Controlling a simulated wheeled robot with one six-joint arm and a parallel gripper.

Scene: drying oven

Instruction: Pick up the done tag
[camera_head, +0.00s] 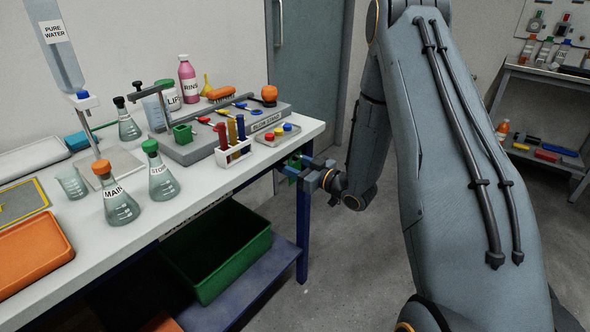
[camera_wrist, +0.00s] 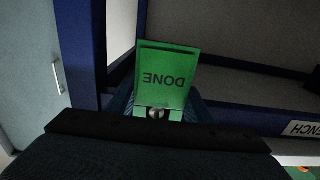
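The green done tag (camera_wrist: 167,78) shows upside down in the middle of the wrist view, with "DONE" in dark letters. A small round metal piece (camera_wrist: 156,114) shows at its lower edge. The tag hangs by the table's right end, and a bit of its green (camera_head: 293,170) shows in the head view. My gripper (camera_head: 303,170) is at that table end, right at the tag. Its dark body fills the bottom of the wrist view and hides most of the fingers. I cannot tell whether the fingers touch the tag or how far apart they are.
The white bench top (camera_head: 205,200) holds flasks, a test tube rack (camera_head: 234,152) and a grey station (camera_head: 196,145). A blue table leg (camera_head: 303,236) stands below my gripper. A green bin (camera_head: 222,252) is on the lower shelf. The floor to the right is clear.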

